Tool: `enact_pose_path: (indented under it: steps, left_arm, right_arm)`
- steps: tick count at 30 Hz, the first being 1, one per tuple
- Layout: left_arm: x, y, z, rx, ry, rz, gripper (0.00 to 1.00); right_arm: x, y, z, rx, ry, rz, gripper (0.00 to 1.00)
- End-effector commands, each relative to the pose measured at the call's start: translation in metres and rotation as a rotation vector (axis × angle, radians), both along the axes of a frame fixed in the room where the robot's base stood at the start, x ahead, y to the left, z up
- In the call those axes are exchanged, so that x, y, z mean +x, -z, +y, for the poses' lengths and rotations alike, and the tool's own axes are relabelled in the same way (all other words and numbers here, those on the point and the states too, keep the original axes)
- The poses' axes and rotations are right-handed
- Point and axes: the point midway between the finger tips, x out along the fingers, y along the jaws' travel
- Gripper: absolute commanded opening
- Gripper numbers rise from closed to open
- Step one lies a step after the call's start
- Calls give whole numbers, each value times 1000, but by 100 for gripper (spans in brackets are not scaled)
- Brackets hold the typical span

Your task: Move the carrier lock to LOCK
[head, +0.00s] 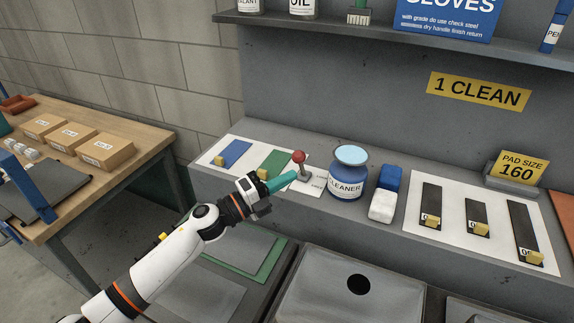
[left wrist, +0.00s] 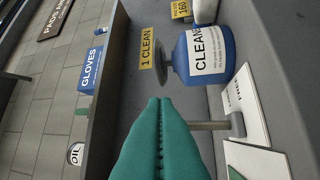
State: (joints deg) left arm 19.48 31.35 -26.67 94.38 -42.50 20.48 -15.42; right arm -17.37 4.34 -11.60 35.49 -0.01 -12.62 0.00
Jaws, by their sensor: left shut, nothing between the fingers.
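The carrier lock looks to be a small lever with a red ball knob (head: 299,157) on a grey stem and base, on a white labelled card on the ledge. It stands nearly upright in the head view; its label words are too small to read surely. My left gripper (head: 294,176) has teal fingers, shut and empty, with the tips right beside the stem just below the knob. I cannot tell whether they touch. In the left wrist view the grey stem (left wrist: 208,126) runs behind my closed fingertips (left wrist: 160,101), and the knob is hidden. My right gripper is not in view.
A blue CLEANER jar (head: 346,178) stands close right of the lever, with blue (head: 390,176) and white (head: 383,206) blocks beyond. A card with blue and green strips (head: 236,152) lies left. A shelf (head: 330,25) hangs above.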

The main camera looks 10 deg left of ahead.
Motion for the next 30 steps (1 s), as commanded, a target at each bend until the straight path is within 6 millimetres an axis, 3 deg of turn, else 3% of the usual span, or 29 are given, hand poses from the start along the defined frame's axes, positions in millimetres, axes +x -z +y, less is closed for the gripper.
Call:
enact_pose_path:
  steps: [6,20,30]
  left_arm:
    - [20,-5,0,-1,1,0,0]
    - [22,-5,0,0,1,3,0]
    - [32,-24,0,24,0,99,0]
  right_arm:
    - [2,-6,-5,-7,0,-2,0]
    - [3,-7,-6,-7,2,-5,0]
    - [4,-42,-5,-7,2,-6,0]
